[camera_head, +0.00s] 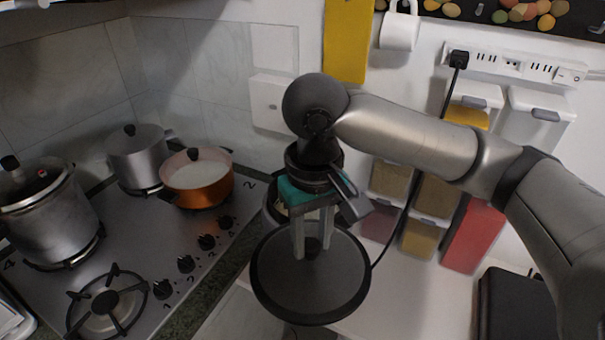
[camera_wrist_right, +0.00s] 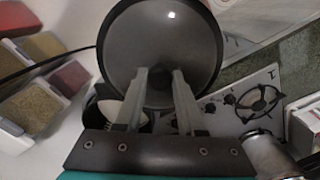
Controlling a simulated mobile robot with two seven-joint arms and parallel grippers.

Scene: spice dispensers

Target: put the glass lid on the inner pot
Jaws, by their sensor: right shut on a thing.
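The glass lid (camera_head: 310,290) is a round dark grey disc with a black rim. My right gripper (camera_head: 313,252) is shut on its knob and holds it in the air, in front of the counter. A pot-like vessel, perhaps the inner pot (camera_head: 272,207), shows partly behind the gripper and lid. Its dark rim and pale inside also show in the right wrist view (camera_wrist_right: 108,108); the rest is hidden. My left gripper is not in view.
The stove at left holds a large lidded pot (camera_head: 48,215), a smaller lidded pot (camera_head: 138,160) and an orange pan (camera_head: 200,185). Spice dispensers (camera_head: 435,195) line the wall at right. A black cable (camera_head: 400,215) hangs there. White counter (camera_head: 410,290) shows clear right of the lid.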

